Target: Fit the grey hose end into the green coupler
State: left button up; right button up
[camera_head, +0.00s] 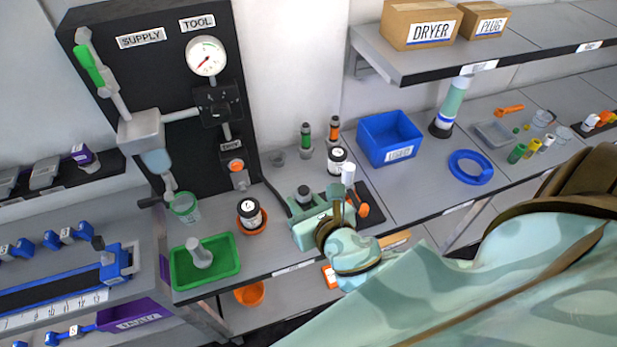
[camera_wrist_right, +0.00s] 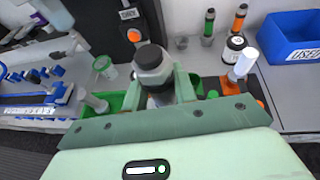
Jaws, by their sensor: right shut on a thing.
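My right gripper (camera_head: 306,207) is over the front of the bench, shut on a grey cylindrical piece with a black top (camera_head: 304,192). In the right wrist view this piece (camera_wrist_right: 153,62) stands between the two pale green fingers (camera_wrist_right: 155,92). It looks like the grey hose end; its lower part is hidden by the gripper. A dark hose-like line runs close to its left. A green sleeve (camera_head: 88,65) sits on the slanted pipe at the upper left of the black panel. I cannot tell if it is the green coupler. My left gripper is not in view.
A green tray (camera_head: 232,268) with a grey post lies at the bench's left front. A blue bin (camera_head: 388,137) is to the right.

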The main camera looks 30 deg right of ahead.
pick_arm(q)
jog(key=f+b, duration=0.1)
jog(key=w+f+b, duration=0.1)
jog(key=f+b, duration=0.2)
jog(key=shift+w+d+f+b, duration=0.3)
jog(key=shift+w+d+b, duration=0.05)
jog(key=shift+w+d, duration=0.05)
pick_arm(e)
jog(key=w+d+f, duration=0.7)
jog(key=w+f, duration=0.5)
jog(key=f, duration=0.1)
jog(key=shift+w+d, duration=0.15)
jog(key=shift+d, duration=0.2)
jog(key=shift+f, duration=0.1)
jog(key=shift+f, duration=0.1)
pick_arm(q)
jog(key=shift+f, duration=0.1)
pick_arm(e)
jog(key=o, duration=1.1)
jog(key=shift+c, duration=0.2)
